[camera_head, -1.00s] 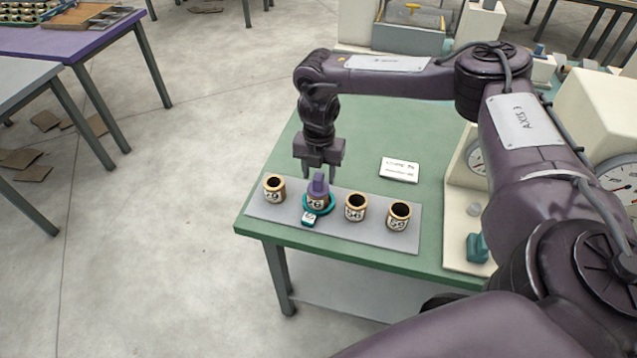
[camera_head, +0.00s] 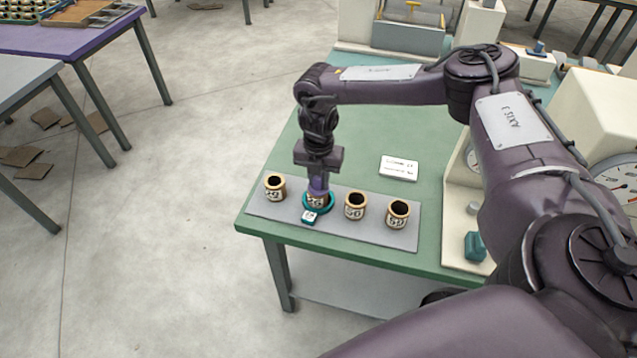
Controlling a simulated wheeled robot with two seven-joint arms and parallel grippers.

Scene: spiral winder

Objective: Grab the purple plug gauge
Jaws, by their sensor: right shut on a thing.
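The purple plug gauge (camera_head: 318,184) stands upright in the second ring from the left, with only part of its purple top showing. That ring (camera_head: 316,200) is tan with a number label and has a teal band with a white tag around it. My right gripper (camera_head: 319,178) points straight down and is shut on the plug gauge, hiding much of it. My left gripper is not in view.
Three other tan rings stand on the grey mat (camera_head: 385,234): one at left (camera_head: 275,195), two at right (camera_head: 355,212) (camera_head: 397,221). A white card (camera_head: 399,168) lies behind them on the green table (camera_head: 360,128). A dial machine (camera_head: 608,175) stands at right.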

